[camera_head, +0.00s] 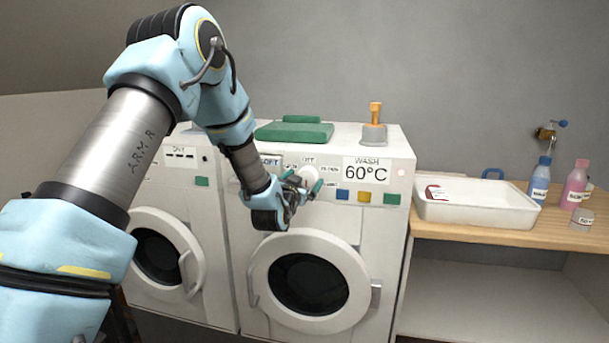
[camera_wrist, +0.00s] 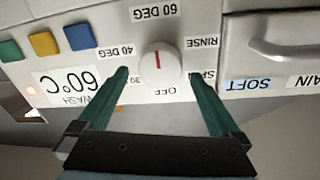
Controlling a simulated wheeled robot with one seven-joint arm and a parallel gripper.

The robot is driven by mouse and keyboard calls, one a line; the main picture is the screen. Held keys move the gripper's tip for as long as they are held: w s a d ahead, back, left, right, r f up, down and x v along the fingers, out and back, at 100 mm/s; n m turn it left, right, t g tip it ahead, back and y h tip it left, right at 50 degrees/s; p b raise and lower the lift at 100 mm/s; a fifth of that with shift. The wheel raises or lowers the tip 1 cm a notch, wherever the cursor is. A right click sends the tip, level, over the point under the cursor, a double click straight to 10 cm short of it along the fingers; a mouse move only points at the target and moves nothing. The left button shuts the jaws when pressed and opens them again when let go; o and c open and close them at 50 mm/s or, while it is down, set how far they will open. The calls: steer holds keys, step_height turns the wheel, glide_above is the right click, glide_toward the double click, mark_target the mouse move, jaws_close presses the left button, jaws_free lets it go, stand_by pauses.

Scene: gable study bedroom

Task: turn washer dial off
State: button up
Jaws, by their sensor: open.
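The washer (camera_head: 380,250) is white with a round door (camera_head: 310,282) that is closed. Its white dial (camera_wrist: 160,72) has a red mark pointing toward the "60 DEG" label (camera_wrist: 157,11), opposite the "OFF" label (camera_wrist: 168,91). In the head view the dial (camera_head: 309,173) shows just beyond my gripper's fingers. The display card (camera_head: 368,171) reads "WASH 60°C". My gripper (camera_wrist: 160,77) is open, with a green fingertip on each side of the dial. I cannot tell whether either finger touches it. In the head view my gripper (camera_head: 303,186) is in front of the panel.
Blue, yellow and green buttons (camera_head: 364,196) sit beside the dial. A second machine (camera_head: 180,265) stands at left. A green case (camera_head: 294,132) and an orange-handled object (camera_head: 374,125) rest on top. A white tray (camera_head: 480,212) and bottles (camera_head: 541,180) stand on the wooden counter (camera_head: 470,235) at right.

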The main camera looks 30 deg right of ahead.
steer(key=shift+w+d, duration=0.2)
steer(key=c, duration=1.4)
steer(key=shift+f+b, duration=0.2)
steer(key=shift+b, duration=0.25)
